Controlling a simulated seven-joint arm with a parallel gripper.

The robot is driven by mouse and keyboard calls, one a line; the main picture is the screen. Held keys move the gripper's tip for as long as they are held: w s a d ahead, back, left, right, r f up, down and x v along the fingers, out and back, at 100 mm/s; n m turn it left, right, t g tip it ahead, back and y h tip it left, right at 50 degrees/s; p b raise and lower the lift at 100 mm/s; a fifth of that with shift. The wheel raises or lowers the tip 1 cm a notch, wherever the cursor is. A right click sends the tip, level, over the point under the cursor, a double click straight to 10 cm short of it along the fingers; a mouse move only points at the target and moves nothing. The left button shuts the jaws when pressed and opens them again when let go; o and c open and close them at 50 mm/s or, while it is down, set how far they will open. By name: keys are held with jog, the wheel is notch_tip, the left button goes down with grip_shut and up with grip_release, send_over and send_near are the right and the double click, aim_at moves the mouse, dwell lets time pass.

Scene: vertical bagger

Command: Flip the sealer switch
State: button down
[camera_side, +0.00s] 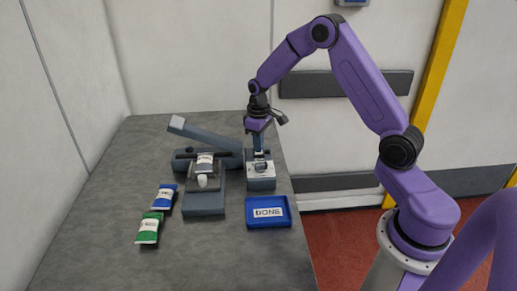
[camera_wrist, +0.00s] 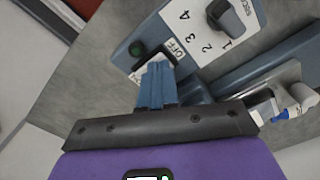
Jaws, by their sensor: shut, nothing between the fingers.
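The sealer's control box (camera_side: 262,183) stands at the right end of the sealer on the table. In the wrist view, the box (camera_wrist: 205,40) shows a grey dial (camera_wrist: 226,18) with numbers, an OFF label (camera_wrist: 176,48) and a dark green round lamp or button (camera_wrist: 137,48). My gripper (camera_side: 259,152) points down just over the box. Its blue fingers (camera_wrist: 157,68) are shut and empty, with their tips beside the OFF label. The switch is largely hidden behind the fingertips. I cannot tell whether they touch it.
The sealer's arm (camera_side: 205,134) is raised to the left. A white-labelled bag (camera_side: 205,160) sits on the stand in front of the sealer. A blue DONE tray (camera_side: 268,224) lies in front of the box. Blue (camera_side: 165,198) and green (camera_side: 149,230) pouches lie at left.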

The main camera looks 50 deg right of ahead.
jog(key=shift+r, duration=3.5)
